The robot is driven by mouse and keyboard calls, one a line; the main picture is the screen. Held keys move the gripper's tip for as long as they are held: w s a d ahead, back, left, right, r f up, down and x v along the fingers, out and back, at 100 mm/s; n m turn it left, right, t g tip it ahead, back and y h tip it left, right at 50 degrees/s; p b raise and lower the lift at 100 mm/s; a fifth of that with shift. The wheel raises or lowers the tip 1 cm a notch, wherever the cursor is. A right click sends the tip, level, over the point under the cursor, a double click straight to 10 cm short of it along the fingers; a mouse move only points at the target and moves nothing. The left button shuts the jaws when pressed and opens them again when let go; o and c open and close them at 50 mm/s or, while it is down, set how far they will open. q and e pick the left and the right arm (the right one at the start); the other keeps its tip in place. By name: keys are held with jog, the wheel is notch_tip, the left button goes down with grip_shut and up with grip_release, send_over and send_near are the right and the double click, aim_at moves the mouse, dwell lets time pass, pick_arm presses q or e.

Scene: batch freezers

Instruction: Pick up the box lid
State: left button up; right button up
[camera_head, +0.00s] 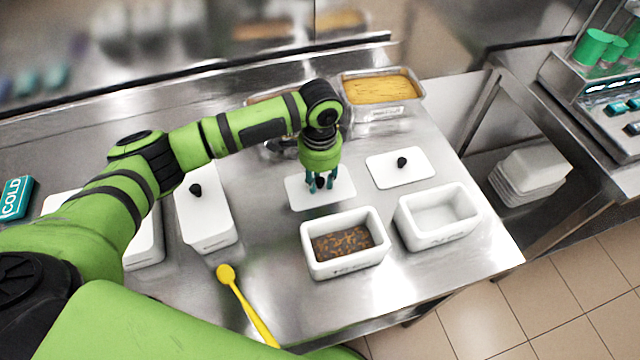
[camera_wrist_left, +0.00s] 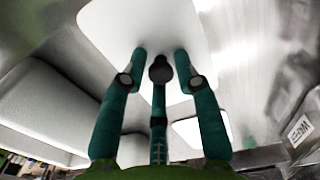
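A white box lid (camera_head: 342,192) with a black knob lies flat on the steel table, behind a white box of dark, speckled contents (camera_head: 343,243). My left gripper (camera_head: 320,183) points down over the middle of this lid. In the left wrist view the lid (camera_wrist_left: 145,22) fills the upper middle, and its black knob (camera_wrist_left: 160,69) sits between the teal fingers. The fingers are open around the knob, with small gaps at its sides. A second white lid (camera_head: 387,171) with a black knob lies to the right. My right gripper is not in view.
An empty white box (camera_head: 437,216) stands at the right. A closed white box (camera_head: 207,222) stands at the left. A yellow spoon (camera_head: 246,303) lies near the front. A metal pan of yellow food (camera_head: 381,90) stands at the back. The table's right edge is close to the boxes.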

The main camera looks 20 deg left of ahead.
pick_arm(q)
grip_shut()
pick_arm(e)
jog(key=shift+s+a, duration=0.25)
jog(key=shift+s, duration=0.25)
pick_arm(q)
jog(key=shift+r, duration=0.1)
